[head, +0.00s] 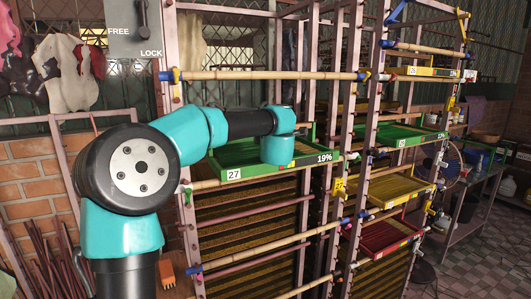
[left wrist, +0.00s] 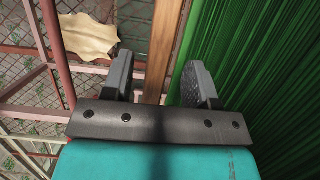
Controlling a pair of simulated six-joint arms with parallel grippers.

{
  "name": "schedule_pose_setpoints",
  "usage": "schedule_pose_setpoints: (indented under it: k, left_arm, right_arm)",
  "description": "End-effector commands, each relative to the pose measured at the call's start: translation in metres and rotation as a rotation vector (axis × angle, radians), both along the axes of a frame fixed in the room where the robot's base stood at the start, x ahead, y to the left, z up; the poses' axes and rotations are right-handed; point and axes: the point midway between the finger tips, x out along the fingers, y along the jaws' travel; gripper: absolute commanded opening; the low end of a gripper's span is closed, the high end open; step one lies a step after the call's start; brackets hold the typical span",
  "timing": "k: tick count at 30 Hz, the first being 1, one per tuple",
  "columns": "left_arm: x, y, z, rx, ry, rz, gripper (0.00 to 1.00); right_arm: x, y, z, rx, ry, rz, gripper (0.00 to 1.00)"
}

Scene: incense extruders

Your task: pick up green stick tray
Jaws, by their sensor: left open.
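A green tray (head: 232,152) of green sticks, with a front label 27 and 19%, rests on the near rack. A second green tray (head: 405,137) sits further right. My left arm reaches over the near tray, and its wrist hides part of the tray's right side. In the left wrist view my left gripper (left wrist: 157,62) is open and empty. A brown wooden strip (left wrist: 166,40) runs between its fingers. Green sticks (left wrist: 260,60) fill the right side, behind the right finger. I cannot tell whether the fingers touch anything. My right gripper is not in view.
Bamboo poles (head: 275,75) cross the rack above and below the tray. A yellow tray (head: 397,190) and a red tray (head: 385,237) sit lower right. A lever box marked FREE and LOCK (head: 128,40) hangs upper left. A fan (head: 452,168) stands at right.

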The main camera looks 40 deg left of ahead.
Motion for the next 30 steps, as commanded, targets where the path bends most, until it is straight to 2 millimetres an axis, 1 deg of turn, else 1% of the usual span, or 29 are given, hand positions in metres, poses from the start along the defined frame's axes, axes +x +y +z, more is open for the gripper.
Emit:
schedule_pose_setpoints:
  k: [9,12,27,30]
  left_arm:
    - [0.028,0.027,0.001,0.0,0.001,0.001,0.53]
    - [0.033,0.033,0.002,0.0,0.001,0.001,0.53]
    - [0.035,0.034,0.002,0.001,0.001,0.0,0.53]
    - [0.035,0.034,0.002,0.001,0.001,0.0,0.45]
  right_arm:
    - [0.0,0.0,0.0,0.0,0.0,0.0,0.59]
    - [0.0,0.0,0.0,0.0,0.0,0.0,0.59]
    - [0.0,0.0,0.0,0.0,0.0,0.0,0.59]
    - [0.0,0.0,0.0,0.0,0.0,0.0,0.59]
